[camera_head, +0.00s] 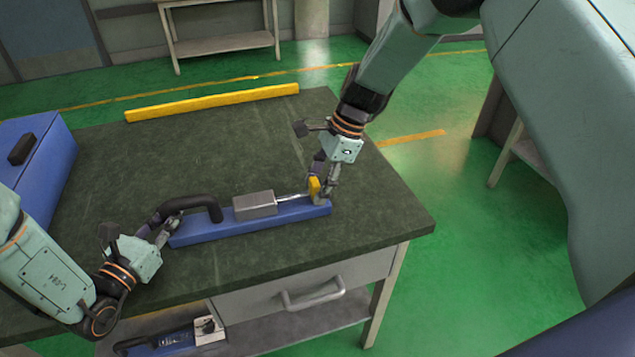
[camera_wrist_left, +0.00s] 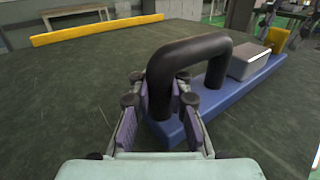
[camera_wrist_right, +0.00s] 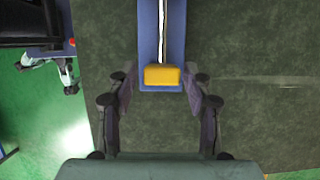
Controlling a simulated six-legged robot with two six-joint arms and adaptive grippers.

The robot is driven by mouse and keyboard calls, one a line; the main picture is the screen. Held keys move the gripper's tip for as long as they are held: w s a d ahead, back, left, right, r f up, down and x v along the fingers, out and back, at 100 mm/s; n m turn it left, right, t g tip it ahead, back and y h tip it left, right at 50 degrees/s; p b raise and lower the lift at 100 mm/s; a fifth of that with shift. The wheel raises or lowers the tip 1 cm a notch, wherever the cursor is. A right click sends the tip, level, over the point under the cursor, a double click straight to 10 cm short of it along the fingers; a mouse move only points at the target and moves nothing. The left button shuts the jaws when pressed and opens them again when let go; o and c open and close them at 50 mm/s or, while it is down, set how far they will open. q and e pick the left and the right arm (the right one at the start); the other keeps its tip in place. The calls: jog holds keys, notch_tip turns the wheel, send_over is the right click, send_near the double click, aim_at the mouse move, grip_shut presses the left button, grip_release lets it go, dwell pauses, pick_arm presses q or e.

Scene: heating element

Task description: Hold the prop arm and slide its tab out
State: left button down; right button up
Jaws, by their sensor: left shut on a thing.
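The prop arm is a long blue bar (camera_head: 205,234) with a black arched handle (camera_head: 208,203) at its left end, lying on the dark bench top. A grey block (camera_head: 254,205) sits on the bar, and a thin metal rod (camera_head: 290,198) runs from it to a yellow tab (camera_head: 314,187) at the right end. My left gripper (camera_head: 172,226) is shut on the near leg of the black handle (camera_wrist_left: 190,55). My right gripper (camera_head: 325,190) is open at the right end. In the right wrist view, its fingers stand either side of the yellow tab (camera_wrist_right: 162,76), with gaps between.
A yellow strip (camera_head: 212,102) runs along the bench's far edge. A blue case (camera_head: 45,165) stands at the left. A drawer with a handle (camera_head: 312,296) and a lower shelf holding another blue item (camera_head: 165,342) are below. The bench top (camera_head: 130,165) behind the bar is clear.

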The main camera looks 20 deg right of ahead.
pick_arm(q)
jog(key=shift+d, duration=0.15)
pick_arm(e)
jog(key=shift+o, duration=0.2)
jog(key=shift+d+r, duration=0.1)
jog(key=shift+r, duration=0.2)
pick_arm(q)
jog(key=shift+s, duration=0.1)
pick_arm(e)
jog(key=v, duration=1.1)
jog(key=shift+r, duration=0.2)
jog(key=shift+d, duration=0.1)
pick_arm(q)
jog(key=c, duration=1.2)
grip_release()
